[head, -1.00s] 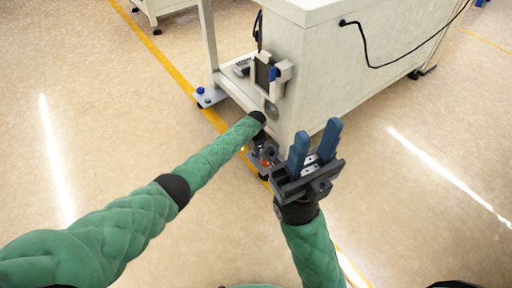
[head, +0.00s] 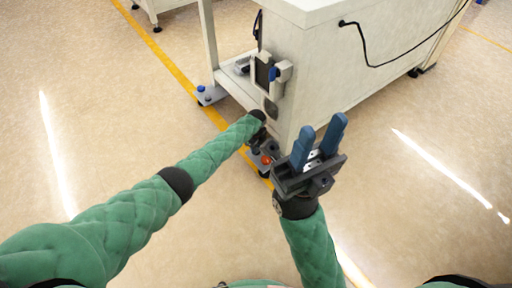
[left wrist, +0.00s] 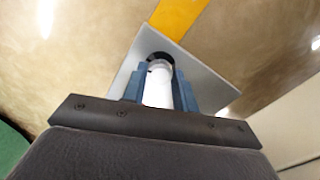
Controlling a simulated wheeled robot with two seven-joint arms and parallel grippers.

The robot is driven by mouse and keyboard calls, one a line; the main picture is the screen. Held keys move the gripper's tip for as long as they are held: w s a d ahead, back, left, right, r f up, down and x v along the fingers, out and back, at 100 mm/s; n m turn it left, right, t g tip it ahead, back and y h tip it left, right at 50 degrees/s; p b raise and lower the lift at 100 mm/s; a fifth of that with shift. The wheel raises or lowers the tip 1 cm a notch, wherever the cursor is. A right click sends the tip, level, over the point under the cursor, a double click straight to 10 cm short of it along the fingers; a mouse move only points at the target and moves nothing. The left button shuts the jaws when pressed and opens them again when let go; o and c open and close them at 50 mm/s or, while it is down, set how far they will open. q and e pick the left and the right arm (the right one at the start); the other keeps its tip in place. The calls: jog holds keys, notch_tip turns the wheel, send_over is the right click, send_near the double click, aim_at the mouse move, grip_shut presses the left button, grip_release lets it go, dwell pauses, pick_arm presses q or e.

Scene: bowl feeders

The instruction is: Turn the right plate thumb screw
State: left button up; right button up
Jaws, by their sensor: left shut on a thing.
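The right plate (head: 252,155) lies on the floor at the near corner of the white cabinet; in the left wrist view it is a pale grey plate (left wrist: 197,80). A white upright cylinder, which I take for the thumb screw (left wrist: 158,88), stands at a dark round spot on it. My left gripper (left wrist: 160,80) has its blue fingers on both sides of the cylinder, shut on it. In the head view my left gripper (head: 262,145) is small and partly hidden by its wrist. My right gripper (head: 322,128) is open and empty, blue fingers pointing up, in front of the cabinet.
The white cabinet (head: 330,85) stands just behind both grippers. A red knob (head: 266,160) shows beside the left gripper. Another plate with a blue knob (head: 201,90) lies further back left. A yellow line (head: 178,75) crosses the floor; the floor at left is clear.

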pick_arm(q)
jog(key=shift+m, duration=0.6)
jog(key=o, duration=1)
jog(key=shift+c, duration=0.2)
jog(key=shift+r, duration=0.1)
